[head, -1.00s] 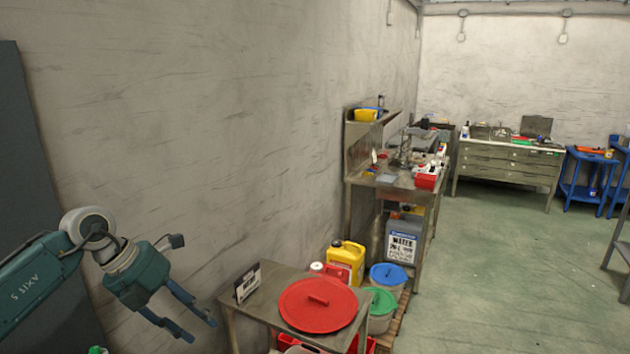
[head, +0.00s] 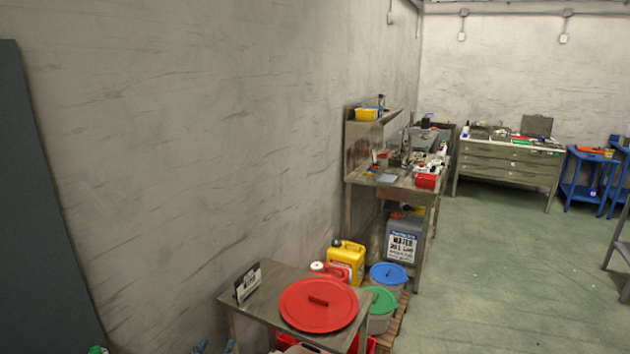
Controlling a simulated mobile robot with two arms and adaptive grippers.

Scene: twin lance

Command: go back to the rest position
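My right gripper is not in view.
A small metal table (head: 262,298) holds a red round lid (head: 318,305) and a small sign (head: 247,283). Yellow jug (head: 346,262), blue-lidded bin (head: 389,274) and green-lidded bin (head: 380,301) stand behind it. A workbench (head: 395,185) lines the wall. The green floor (head: 500,270) at right is clear.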

